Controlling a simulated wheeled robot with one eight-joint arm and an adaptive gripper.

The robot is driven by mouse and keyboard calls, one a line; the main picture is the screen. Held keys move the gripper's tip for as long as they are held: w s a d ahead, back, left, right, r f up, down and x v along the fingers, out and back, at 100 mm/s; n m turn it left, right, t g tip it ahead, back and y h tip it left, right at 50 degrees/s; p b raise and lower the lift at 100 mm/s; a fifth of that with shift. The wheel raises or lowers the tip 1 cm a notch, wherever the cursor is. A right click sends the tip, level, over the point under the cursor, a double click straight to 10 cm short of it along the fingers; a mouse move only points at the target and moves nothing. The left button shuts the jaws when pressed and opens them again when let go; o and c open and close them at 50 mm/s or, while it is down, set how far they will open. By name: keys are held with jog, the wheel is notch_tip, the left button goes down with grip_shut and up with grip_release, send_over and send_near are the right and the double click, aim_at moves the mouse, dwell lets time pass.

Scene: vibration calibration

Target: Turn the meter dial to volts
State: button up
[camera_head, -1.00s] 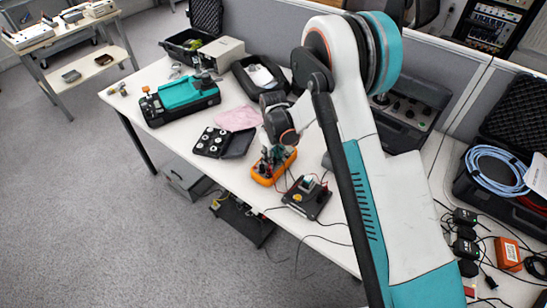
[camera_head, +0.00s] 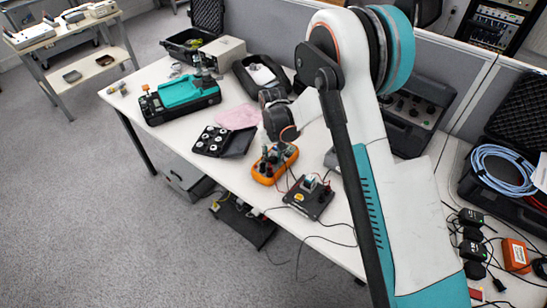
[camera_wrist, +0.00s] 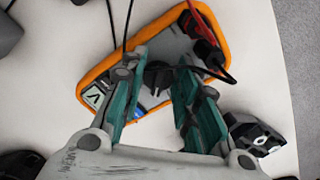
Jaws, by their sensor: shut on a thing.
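The meter (camera_head: 264,171) is an orange-cased handheld unit lying on the white table in the head view. It also shows in the wrist view (camera_wrist: 194,8), with a grey face, a small display at the left and red and black leads plugged in at the right. My gripper (camera_wrist: 157,84) is over the meter's face, its teal-padded fingers shut on the dark dial (camera_wrist: 157,74). The fingers cover part of the dial, so its setting cannot be read. In the head view my wrist and the small size hide the grip.
A black box with a small device (camera_head: 309,197) stands right of the meter, with loose cables nearby. An open black case (camera_head: 212,140) and a pink cloth (camera_head: 237,115) lie left of it. A teal instrument (camera_head: 180,98) sits farther left.

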aim_at(273, 158)
dwell(0.3)
jog(key=o, duration=1)
jog(key=shift+c, duration=0.2)
notch_tip(273, 158, up, 12)
dwell(0.3)
